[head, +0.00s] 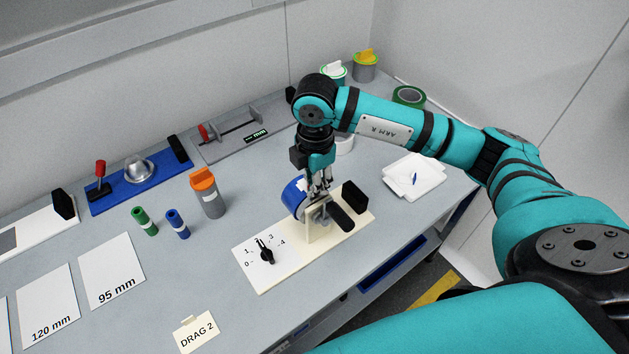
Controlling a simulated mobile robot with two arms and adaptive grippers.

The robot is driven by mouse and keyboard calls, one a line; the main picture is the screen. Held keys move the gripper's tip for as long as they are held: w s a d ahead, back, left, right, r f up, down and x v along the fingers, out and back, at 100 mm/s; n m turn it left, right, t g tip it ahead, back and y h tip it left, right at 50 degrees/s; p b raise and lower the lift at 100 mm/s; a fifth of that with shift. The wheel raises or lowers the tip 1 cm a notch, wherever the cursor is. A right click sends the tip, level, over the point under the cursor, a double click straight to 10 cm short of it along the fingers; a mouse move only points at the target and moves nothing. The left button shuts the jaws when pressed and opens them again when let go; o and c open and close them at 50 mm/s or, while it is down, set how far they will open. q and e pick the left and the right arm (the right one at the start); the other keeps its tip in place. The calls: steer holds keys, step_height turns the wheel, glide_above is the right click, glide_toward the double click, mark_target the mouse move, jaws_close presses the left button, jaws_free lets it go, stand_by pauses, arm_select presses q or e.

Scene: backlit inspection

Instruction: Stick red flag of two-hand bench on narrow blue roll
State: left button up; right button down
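My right gripper (320,192) points down over a cream fixture (277,268) with a numbered dial and a black handle. Its fingers are close to the fixture's upright, and I cannot tell whether they grip anything. A blue roll (293,197) sits at the fixture's left side, partly hidden by the gripper. Red parts show on a blue bench (130,190) with a red-topped lever (100,168) and on a grey bench (228,148) with a red piece (205,133). I cannot tell which is the flag.
White sheets (425,172) and a green roll (409,96) are at the right.

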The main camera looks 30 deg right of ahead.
steer(key=c, duration=1.4)
jaws_free()
step_height(320, 180, up, 12)
